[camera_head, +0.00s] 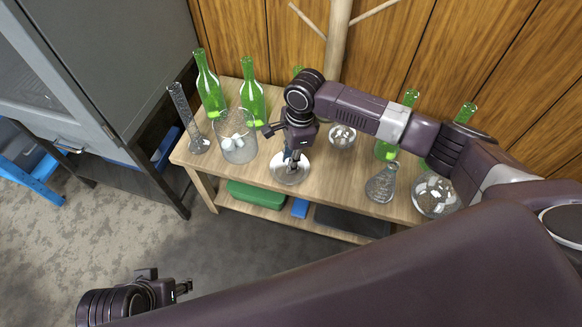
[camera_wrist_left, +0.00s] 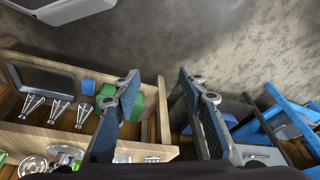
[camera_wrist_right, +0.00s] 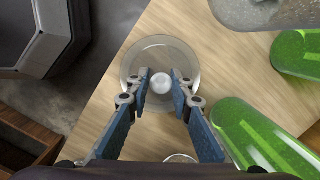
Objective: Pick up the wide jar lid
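The wide jar lid (camera_wrist_right: 134,62) is a clear round glass disc with a pale ball knob (camera_wrist_right: 161,84) at its centre. It lies on the wooden table, and it also shows below my right arm in the head view (camera_head: 291,177). My right gripper (camera_wrist_right: 160,76) is over the lid, pointing down. Its two fingers stand on either side of the knob with a narrow gap visible, so it looks open. My left gripper (camera_wrist_left: 157,76) is open and empty, away from the table in front of it; it shows at the lower left in the head view (camera_head: 186,288).
A wide glass jar (camera_head: 238,148) stands left of the lid, with green bottles (camera_head: 252,100) behind and a tall glass cylinder (camera_head: 184,115) further left. A flask (camera_head: 381,184) and round glassware (camera_head: 435,195) stand to the right. A grey cabinet (camera_head: 110,60) is at the left.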

